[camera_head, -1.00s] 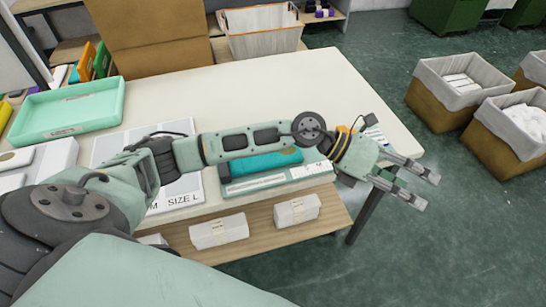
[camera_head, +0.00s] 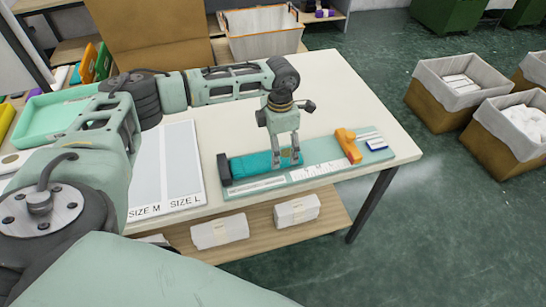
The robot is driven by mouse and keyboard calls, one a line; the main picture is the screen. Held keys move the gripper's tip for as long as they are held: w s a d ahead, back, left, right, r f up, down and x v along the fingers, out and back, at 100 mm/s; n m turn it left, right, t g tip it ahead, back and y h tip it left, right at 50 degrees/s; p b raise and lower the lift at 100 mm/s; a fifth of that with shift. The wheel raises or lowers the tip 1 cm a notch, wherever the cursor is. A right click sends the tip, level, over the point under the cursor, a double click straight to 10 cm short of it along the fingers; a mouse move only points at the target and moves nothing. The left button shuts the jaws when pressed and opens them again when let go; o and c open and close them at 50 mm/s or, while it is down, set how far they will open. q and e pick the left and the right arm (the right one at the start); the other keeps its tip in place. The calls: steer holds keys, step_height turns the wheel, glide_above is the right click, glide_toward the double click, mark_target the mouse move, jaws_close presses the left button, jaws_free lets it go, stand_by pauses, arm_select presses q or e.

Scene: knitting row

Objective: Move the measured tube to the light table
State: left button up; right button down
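A teal knitted tube (camera_head: 250,165) lies flat along a pale green measuring board (camera_head: 272,187) at the table's front edge. A dark block (camera_head: 224,169) stands at its left end. An orange piece (camera_head: 347,145) sits on the board to the right, apart from the tube. My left gripper (camera_head: 287,161) points down over the tube's right part. Its two fingers are apart, with their tips at the tube; a firm hold on it does not show. My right gripper is not in view. I cannot make out a light table for certain.
A white panel marked SIZE M and SIZE L (camera_head: 168,165) lies left of the board. A mint tray (camera_head: 50,122) is at the far left, partly behind my arm. White bundles (camera_head: 222,231) lie on the lower shelf. The table's back right (camera_head: 335,95) is clear.

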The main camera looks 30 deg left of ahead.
arm_select(q)
steer(key=shift+d+f+p, duration=0.15)
steer(key=shift+f+p, duration=0.2)
steer(key=shift+f, duration=1.3)
steer(key=shift+c, duration=0.2)
steer(key=c, duration=0.9)
